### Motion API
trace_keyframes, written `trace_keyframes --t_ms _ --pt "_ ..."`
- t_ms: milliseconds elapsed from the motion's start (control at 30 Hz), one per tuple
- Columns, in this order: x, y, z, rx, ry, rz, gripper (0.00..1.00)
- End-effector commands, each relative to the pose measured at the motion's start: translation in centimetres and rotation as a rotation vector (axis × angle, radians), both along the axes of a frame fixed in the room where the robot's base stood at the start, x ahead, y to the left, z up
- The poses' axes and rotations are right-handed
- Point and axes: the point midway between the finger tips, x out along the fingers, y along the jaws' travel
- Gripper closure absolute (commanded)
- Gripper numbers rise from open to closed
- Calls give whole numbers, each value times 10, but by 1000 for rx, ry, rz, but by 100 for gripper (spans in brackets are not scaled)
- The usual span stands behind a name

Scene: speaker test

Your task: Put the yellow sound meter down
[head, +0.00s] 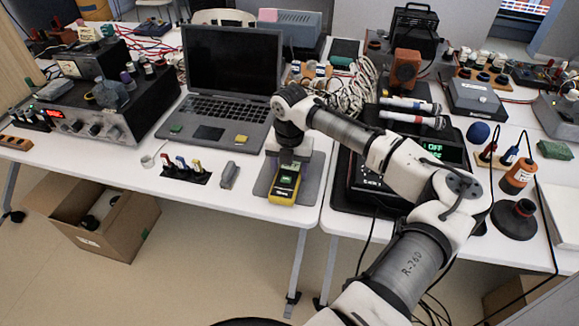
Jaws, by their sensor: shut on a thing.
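The yellow sound meter (285,185) is a yellow device with a dark face, at the front of the white table. It is over a grey mat (263,187), and I cannot tell whether its underside touches the mat. My gripper (288,163) comes down from above and is shut on the meter's far end. The fingertips are small and partly hidden by the wrist.
An open laptop (232,60) stands behind and left of the mat. A grey stapler-like object (229,175) lies left of the mat. A black device with a green display (436,151) stands to the right, beneath my arm. A cardboard box (100,215) is on the floor.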

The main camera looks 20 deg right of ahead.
Motion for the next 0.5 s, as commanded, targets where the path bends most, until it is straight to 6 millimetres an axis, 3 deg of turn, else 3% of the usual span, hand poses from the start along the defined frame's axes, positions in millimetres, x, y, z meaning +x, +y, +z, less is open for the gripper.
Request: trace_keyframes --t_ms 333,367,500 --pt "0 0 -3 1 -1 0 70" --pt "0 0 -3 0 0 0 36" --pt "0 0 -3 0 0 0 19"
